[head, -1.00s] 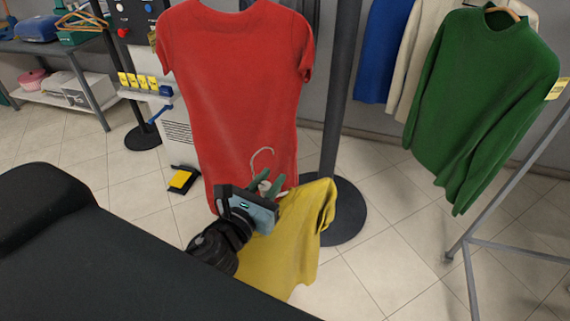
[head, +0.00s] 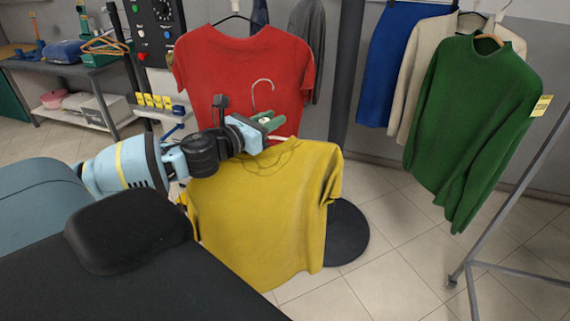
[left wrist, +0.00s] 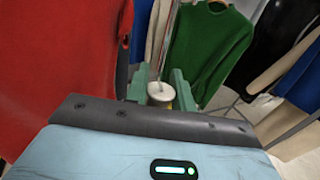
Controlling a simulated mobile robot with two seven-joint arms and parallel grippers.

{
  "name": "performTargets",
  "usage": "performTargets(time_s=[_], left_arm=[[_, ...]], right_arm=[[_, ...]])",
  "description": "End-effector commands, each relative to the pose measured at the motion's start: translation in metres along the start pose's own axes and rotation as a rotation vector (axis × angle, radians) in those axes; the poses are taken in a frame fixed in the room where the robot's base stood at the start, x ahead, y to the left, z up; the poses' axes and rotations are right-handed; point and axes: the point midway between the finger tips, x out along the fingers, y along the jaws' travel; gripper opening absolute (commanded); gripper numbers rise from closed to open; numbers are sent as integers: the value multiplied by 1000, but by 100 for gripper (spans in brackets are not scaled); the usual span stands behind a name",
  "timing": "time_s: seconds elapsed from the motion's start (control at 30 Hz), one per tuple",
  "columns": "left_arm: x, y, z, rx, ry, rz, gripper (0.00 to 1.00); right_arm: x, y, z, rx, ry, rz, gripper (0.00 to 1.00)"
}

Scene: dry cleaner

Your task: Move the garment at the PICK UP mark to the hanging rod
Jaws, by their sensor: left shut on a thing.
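My left gripper (head: 268,121) is shut on the hanger (head: 262,90) of a yellow short-sleeved shirt (head: 262,215). The hanger's hook points up above the fingers and the shirt hangs below them, in front of the red shirt. In the left wrist view, a pale part of the hanger (left wrist: 160,92) sits between the green fingers. No hanging rod shows clearly, and its top is out of frame. The PICK UP mark is not visible. My right gripper is not in view.
A red shirt (head: 245,65) hangs behind my left gripper, near a dark post (head: 346,80) with a round base. A green sweater (head: 470,120), beige garment and blue garment (head: 392,70) hang right. A grey rack frame (head: 505,215) stands at right. Open floor lies between.

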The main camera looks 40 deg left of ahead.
Motion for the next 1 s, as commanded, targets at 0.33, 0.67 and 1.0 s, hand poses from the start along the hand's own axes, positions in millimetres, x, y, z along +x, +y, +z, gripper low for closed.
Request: performTargets(time_s=[0.33, 0.67, 1.0], left_arm=[[14, 31, 82, 7, -1, 12, 0], [18, 41, 138, 8, -1, 22, 0], [17, 38, 226, 9, -2, 33, 0]], right_arm=[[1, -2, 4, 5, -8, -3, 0], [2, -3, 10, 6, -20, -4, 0], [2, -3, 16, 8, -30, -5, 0]])
